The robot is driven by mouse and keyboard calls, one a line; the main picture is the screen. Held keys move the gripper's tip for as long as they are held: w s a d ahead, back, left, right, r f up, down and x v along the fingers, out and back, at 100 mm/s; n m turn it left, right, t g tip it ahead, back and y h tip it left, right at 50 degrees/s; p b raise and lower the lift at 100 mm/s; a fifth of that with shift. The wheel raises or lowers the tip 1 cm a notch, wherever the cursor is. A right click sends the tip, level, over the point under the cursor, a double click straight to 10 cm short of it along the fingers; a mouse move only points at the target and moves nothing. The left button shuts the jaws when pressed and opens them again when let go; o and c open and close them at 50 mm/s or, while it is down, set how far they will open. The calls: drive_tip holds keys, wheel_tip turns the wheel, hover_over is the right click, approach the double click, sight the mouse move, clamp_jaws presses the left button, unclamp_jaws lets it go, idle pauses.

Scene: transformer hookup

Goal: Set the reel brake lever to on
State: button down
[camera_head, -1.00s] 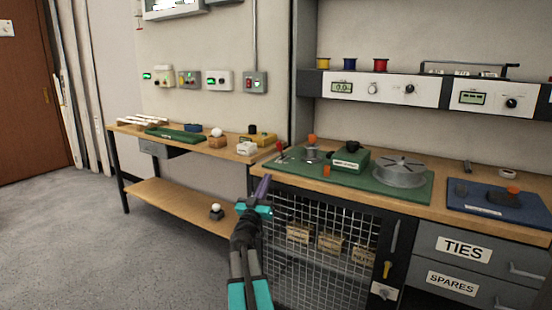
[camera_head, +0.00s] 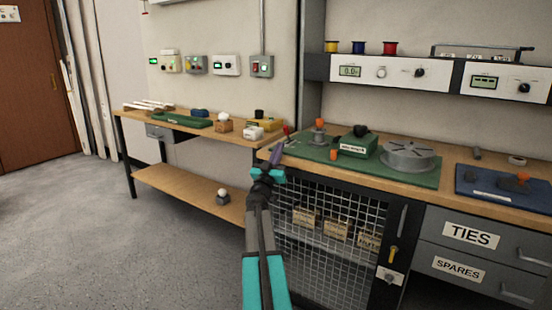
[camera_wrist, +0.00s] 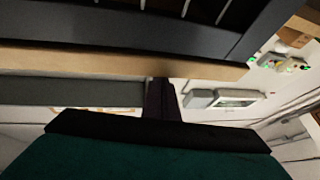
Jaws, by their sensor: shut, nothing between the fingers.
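A small red-tipped lever (camera_head: 286,131) stands upright at the left end of the green board (camera_head: 395,176) on the right-hand bench. It may be the reel brake lever, but I see no label on it. A grey round reel (camera_head: 408,160) lies toward the right of that board. My gripper (camera_head: 277,154) is shut and empty. In the head view its tip shows at the bench's front left corner, just below and left of the red-tipped lever. In the wrist view the dark closed fingers (camera_wrist: 161,98) point toward a wooden edge; no lever shows there.
An orange-topped post (camera_head: 319,130), an orange piece (camera_head: 334,154) and a green box (camera_head: 353,144) with a black knob share the board. A mesh-fronted cabinet (camera_head: 325,225) is below. A lower wooden bench (camera_head: 180,135) with small items stands left. Floor at left is clear.

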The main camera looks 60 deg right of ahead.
sight(286, 132)
drive_tip(key=shift+b+x, duration=0.65)
drive_tip(key=shift+x, duration=2.25)
drive_tip(key=shift+s+d+r+p, duration=0.15)
drive_tip(key=shift+r+p, duration=0.2)
drive_tip(key=shift+p, duration=0.7)
drive_tip(key=shift+r+p, duration=0.1)
drive_tip(key=shift+p, duration=1)
